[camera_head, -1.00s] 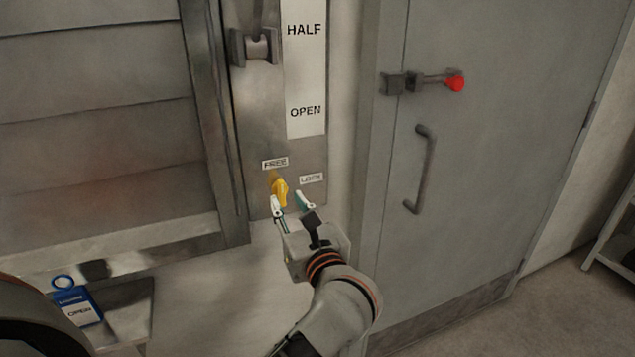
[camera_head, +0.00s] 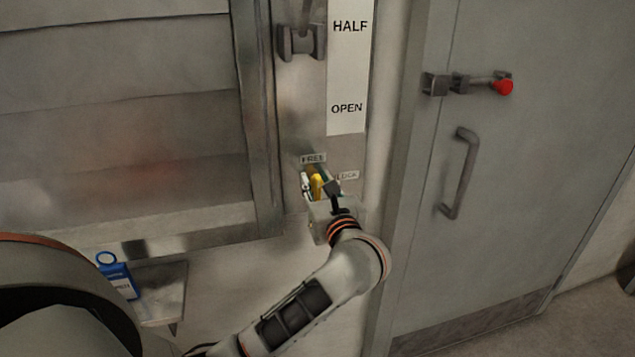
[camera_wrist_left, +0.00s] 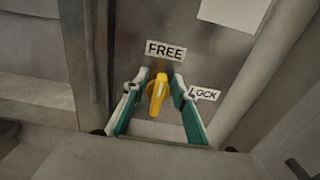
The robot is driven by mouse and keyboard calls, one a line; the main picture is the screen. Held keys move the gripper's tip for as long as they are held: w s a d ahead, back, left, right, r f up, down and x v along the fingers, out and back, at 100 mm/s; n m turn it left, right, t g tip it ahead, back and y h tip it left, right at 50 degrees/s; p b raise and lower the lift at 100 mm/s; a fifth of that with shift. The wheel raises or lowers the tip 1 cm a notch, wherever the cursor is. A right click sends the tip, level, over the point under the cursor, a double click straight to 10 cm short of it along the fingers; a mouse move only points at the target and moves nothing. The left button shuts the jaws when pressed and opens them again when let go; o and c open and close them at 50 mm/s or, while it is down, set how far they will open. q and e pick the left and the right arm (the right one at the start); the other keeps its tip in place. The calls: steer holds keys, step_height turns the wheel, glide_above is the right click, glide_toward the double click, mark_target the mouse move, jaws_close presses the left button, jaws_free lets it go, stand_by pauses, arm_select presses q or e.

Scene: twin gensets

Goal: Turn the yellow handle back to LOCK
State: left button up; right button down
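The yellow handle (camera_head: 317,186) is on the metal panel, just below the FREE label (camera_head: 313,158). The LOCK label (camera_head: 347,176) is to its right, partly covered by my gripper in the head view. In the left wrist view the yellow handle (camera_wrist_left: 158,94) points up toward FREE, its lower end tilted slightly left. My left gripper (camera_head: 320,187) is at the handle, with its fingers open on either side of it. The wrist view shows my left gripper (camera_wrist_left: 160,92) with gaps between both fingers and the handle. My right gripper is not in view.
A slider (camera_head: 301,42) sits on the panel above, beside a strip reading HALF and OPEN (camera_head: 347,80). A grey door (camera_head: 520,170) with a handle and a red-knobbed latch (camera_head: 502,87) stands to the right.

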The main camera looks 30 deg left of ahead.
arm_select(q)
jaws_close()
